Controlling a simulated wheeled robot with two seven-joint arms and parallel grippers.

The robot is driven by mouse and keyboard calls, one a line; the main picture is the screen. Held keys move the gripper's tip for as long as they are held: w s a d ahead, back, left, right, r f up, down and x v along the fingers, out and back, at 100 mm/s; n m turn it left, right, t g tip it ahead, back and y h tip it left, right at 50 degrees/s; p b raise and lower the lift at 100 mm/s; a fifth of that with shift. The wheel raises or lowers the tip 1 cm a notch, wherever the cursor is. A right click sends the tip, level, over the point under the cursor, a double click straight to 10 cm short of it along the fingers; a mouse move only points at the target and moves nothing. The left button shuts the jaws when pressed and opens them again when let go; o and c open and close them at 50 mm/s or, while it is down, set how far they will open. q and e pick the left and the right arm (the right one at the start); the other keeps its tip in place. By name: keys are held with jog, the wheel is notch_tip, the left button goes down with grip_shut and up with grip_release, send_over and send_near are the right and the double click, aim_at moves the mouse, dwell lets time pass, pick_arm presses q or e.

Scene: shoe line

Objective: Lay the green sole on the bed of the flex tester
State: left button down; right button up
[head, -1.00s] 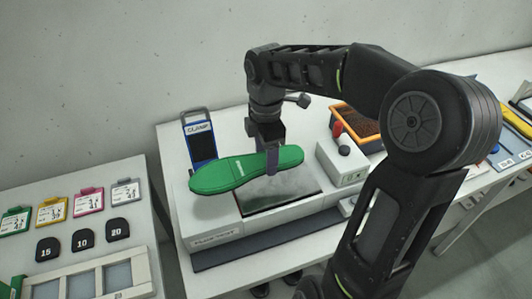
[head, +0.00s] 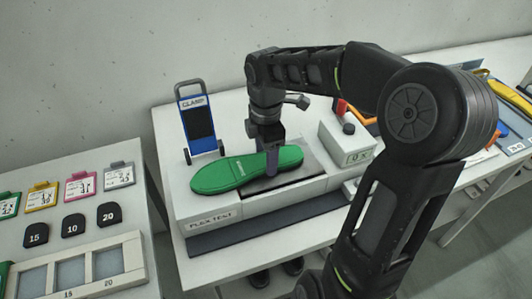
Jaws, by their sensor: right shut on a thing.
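The green sole (head: 222,176) lies level over the bed of the flex tester (head: 262,206), its long axis running left to right. Its left end reaches past the dark bed plate (head: 313,170) over the white housing. My right gripper (head: 271,168) is shut on the sole near its right part, fingers pointing down. Whether the sole touches the bed or hovers just above it, I cannot tell. The sole hides much of the bed plate. My left gripper is not in view.
A left table holds coloured cards, black numbered tags (head: 73,225) and a compartment tray (head: 83,272). A dark strip (head: 260,233) runs along the tester's front.

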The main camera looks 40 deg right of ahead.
jog(key=o, duration=1.7)
notch_tip(320, 180, up, 8)
jog(key=shift+f, duration=0.15)
